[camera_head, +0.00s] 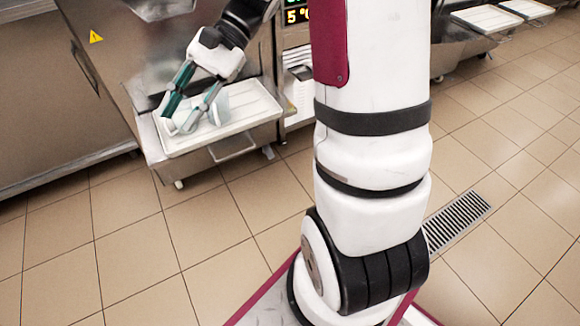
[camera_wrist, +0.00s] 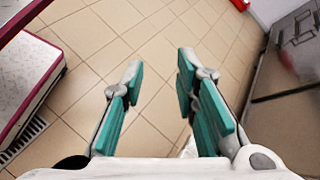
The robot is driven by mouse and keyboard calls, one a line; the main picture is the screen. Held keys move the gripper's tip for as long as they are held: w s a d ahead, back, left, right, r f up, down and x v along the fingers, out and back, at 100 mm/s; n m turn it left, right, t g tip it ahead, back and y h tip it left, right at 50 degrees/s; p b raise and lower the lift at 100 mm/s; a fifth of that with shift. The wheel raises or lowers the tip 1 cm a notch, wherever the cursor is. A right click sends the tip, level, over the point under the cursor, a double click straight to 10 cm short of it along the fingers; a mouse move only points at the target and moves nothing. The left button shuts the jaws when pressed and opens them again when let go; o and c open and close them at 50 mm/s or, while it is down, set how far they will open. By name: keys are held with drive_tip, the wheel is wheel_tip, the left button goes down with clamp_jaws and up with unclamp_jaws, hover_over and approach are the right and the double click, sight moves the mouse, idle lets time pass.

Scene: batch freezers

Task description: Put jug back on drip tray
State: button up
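The white drip tray (camera_head: 256,108) sticks out from the front of a steel machine at the upper left of the head view. My gripper (camera_head: 181,120) hangs over the left part of the tray, pointing down, its two fingers apart. A pale, partly see-through shape (camera_head: 218,106) shows beside the right finger over the tray; it may be the jug, but the finger covers part of it. In the wrist view my gripper (camera_wrist: 158,82) is open, with teal pads and only floor tiles between the fingertips. A small whitish patch (camera_wrist: 188,148) shows near the right finger's base; I cannot tell what it is.
The steel machine (camera_head: 115,65) with a yellow warning label stands behind the tray. A handle (camera_head: 232,148) sits below the tray. More white trays (camera_head: 487,19) are at the upper right. A floor grate (camera_head: 458,222) lies right of my column. The tiled floor in front is clear.

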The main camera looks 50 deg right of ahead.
drive_tip(key=s+a+r+n+g+h, duration=0.1)
drive_tip(key=s+a+r+n+h, duration=0.15)
drive_tip(key=s, duration=0.35)
drive_tip(key=s+a+r+n+g+h, duration=0.1)
drive_tip(key=s+a+r+n+h, duration=0.15)
drive_tip(key=s, duration=0.35)
drive_tip(key=s+d+f+n+t+h, duration=0.1)
drive_tip(key=s+d+n+t+h, duration=0.2)
drive_tip(key=s, duration=1)
drive_tip(key=shift+d+n+h, duration=1.2)
drive_tip(key=shift+n+h, duration=0.5)
